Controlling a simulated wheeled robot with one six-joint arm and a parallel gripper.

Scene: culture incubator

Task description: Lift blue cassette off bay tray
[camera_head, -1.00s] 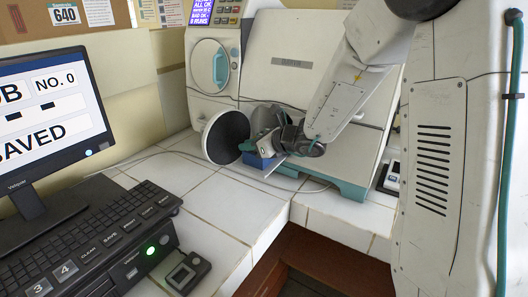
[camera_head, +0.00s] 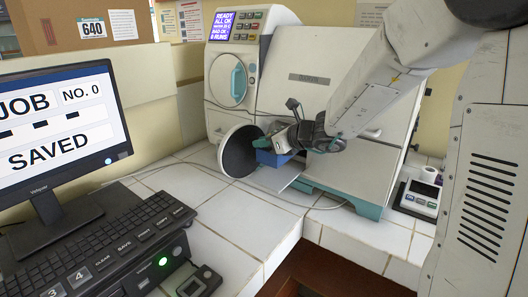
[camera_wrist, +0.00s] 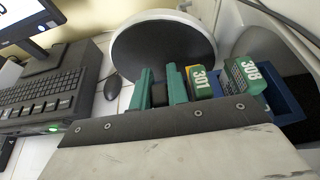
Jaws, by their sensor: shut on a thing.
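The blue cassette (camera_head: 272,158) is at the bay opening, just beyond the round door, over the pale bay tray (camera_head: 275,178). I cannot tell whether there is a gap under it. My gripper (camera_head: 284,139) is right at the cassette and shut on it, partly hiding it. In the wrist view, the cassette's blue wall (camera_wrist: 286,100) shows at the right, with green blocks marked 301 (camera_wrist: 200,82) and 306 (camera_wrist: 245,76) beside it. My gripper's green fingers (camera_wrist: 160,90) stand left of them, with a dark piece between. The exact grip is hidden.
The round black-faced door (camera_head: 239,151) hangs open left of the cassette. The white incubator (camera_head: 310,85) stands behind. The monitor (camera_head: 55,115) and keyboard (camera_head: 100,240) are at the left. White tiles in front of the tray are clear.

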